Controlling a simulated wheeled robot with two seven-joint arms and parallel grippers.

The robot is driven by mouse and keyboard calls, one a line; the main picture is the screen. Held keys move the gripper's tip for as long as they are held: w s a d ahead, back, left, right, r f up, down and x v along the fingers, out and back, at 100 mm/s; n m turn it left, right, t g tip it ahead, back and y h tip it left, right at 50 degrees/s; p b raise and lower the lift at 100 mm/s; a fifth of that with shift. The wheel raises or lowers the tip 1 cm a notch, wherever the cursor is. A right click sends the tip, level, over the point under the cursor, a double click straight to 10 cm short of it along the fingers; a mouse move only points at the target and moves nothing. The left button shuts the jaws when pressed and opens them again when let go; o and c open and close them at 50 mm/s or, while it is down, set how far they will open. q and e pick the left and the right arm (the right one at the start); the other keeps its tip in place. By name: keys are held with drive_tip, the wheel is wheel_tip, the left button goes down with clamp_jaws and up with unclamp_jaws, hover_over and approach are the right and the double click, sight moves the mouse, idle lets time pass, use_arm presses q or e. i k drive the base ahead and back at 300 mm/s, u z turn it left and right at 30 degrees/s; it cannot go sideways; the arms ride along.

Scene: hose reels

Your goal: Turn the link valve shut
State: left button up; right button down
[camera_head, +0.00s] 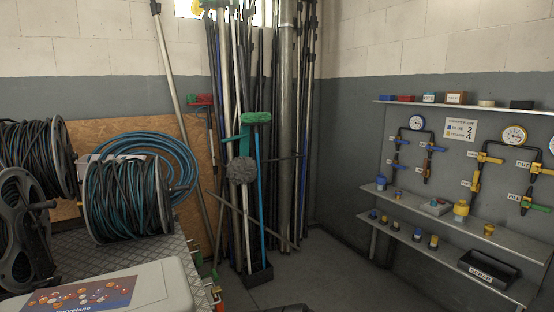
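A pipe board is on the right wall, with dark pipes, round gauges and several small valves. One pipe loop (416,133) has blue-handled valves (433,149) under a white gauge (417,122). A second pipe (478,175) has yellow-handled valves (490,158) by another gauge (514,134). At the right edge are a yellow valve (541,170) near a label reading OUT and a green-handled valve (537,207) near one reading FILL. The other labels are too small to read, so I cannot tell which valve is the link valve. Neither gripper is in view.
Below the pipes are two metal shelves (455,254) with small fittings and a black SCRAP tray (489,267). Hose reels (128,197) and a pale case (110,290) are at left. Poles and brushes (242,172) fill the corner. The floor (335,275) in the middle is clear.

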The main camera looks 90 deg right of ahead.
sight(424, 172)
drive_tip(key=z, duration=3.9)
drive_tip(key=i, duration=1.65)
drive_tip(key=u, duration=0.5)
drive_tip(key=k, duration=1.2)
drive_tip(key=u, duration=0.65)
drive_tip(key=i, duration=2.05)
drive_tip(key=z, duration=1.15)
drive_tip(key=i, duration=0.75)
drive_tip(key=z, duration=0.95)
